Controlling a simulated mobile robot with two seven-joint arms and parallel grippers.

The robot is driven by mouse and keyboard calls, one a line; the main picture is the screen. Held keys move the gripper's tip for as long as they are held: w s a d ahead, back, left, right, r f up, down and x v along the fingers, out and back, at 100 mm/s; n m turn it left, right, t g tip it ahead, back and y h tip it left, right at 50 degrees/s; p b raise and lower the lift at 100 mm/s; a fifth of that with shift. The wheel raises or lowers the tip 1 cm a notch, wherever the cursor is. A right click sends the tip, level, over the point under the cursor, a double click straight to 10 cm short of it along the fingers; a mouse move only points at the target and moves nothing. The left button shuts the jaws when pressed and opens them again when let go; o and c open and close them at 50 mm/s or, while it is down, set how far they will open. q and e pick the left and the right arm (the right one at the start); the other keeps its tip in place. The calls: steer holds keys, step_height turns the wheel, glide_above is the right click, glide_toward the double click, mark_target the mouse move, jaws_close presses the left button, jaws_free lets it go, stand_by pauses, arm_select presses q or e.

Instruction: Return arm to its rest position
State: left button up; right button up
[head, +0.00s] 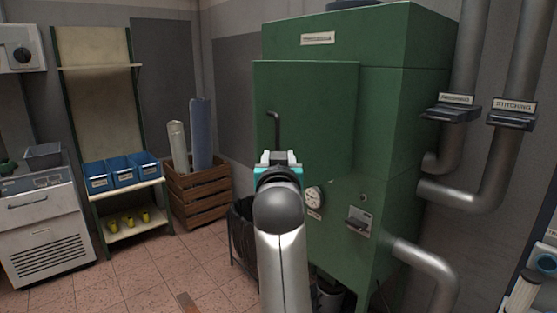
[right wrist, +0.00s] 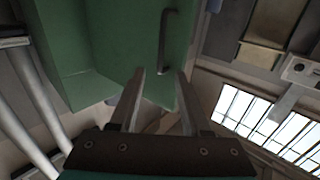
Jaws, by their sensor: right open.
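My right arm reaches up from the bottom middle of the head view. Its gripper (head: 278,157) is in front of a large green cabinet (head: 405,130). The gripper is open and empty, with both fingers apart in the right wrist view (right wrist: 160,85). The dark handle (head: 275,127) on the cabinet's front panel (head: 315,100) shows just above the gripper. In the right wrist view the handle (right wrist: 164,40) lies beyond the fingertips, and I see no contact. I cannot tell whether the panel is fully closed. My left gripper is not in view.
A gauge (head: 314,197) and a labelled switch box (head: 357,222) are on the cabinet front. Metal pipes (head: 470,190) run along its right side. A dark bin (head: 243,235) and a wooden crate (head: 200,195) stand to the left. The tiled floor at lower left is mostly clear.

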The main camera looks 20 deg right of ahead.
steer(key=shift+s, duration=0.1)
stand_by(0.4)
